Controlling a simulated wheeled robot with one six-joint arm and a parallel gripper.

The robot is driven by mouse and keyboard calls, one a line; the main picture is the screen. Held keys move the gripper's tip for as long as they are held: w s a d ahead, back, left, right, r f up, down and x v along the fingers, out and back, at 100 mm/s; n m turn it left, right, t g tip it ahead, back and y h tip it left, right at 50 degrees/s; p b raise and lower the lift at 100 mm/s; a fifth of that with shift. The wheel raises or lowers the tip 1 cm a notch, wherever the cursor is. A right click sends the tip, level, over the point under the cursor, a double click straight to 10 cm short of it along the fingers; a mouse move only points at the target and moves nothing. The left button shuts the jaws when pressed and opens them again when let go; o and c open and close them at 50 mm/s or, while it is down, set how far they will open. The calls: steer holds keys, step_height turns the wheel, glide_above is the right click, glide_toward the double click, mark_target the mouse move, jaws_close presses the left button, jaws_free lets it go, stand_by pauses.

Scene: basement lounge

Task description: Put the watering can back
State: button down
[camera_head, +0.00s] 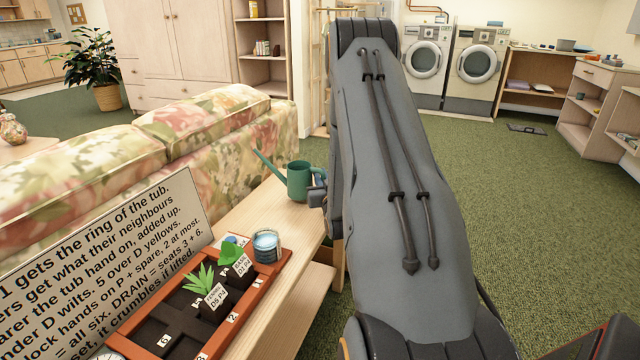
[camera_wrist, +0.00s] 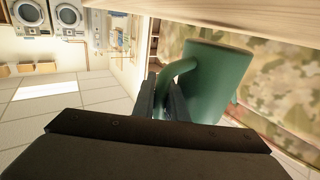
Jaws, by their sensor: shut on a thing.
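The green watering can (camera_head: 299,181) is upright over the far end of the wooden console table (camera_head: 262,215), its long spout pointing up and left. I cannot tell whether its base touches the wood. My gripper (camera_head: 318,196) is at the can's right side, partly hidden by my arm. In the wrist view my gripper (camera_wrist: 166,100) is shut on the handle of the watering can (camera_wrist: 222,80), whose green body shows beyond the dark fingers.
A reddish-brown planter tray (camera_head: 262,300) with labelled plants sits on the table's near part. A blue-topped cup (camera_head: 266,246) stands at its far corner. A printed sign (camera_head: 110,270) leans behind it. A floral sofa (camera_head: 150,150) borders the table's left; green carpet (camera_head: 540,220) is open at right.

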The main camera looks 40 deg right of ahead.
steer(key=shift+f, duration=1.05)
steer(key=shift+f, duration=0.15)
steer(key=c, duration=1.8)
jaws_free()
steer(key=shift+o, duration=0.2)
